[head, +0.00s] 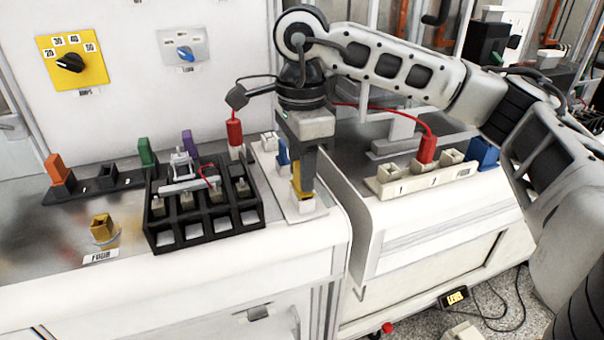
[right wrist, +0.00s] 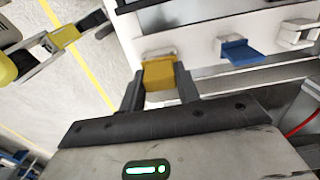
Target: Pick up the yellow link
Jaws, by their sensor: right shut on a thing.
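The yellow link (right wrist: 158,76) is between the two fingers of my right gripper (right wrist: 160,88) in the right wrist view, and the fingers are shut on it. In the head view my right gripper (head: 303,180) points down over the white strip, with part of the yellow link (head: 297,189) showing at its fingertips. The link is at a white socket at the near end of the strip. I cannot tell whether it is still seated there. My left gripper is not in view.
A blue link (head: 282,152) stands on the same white strip (head: 291,213), behind my gripper. A black breaker block (head: 207,222) is to the left. Red plugs (head: 234,132) with a red cable are nearby. A white terminal block (head: 416,182) is to the right.

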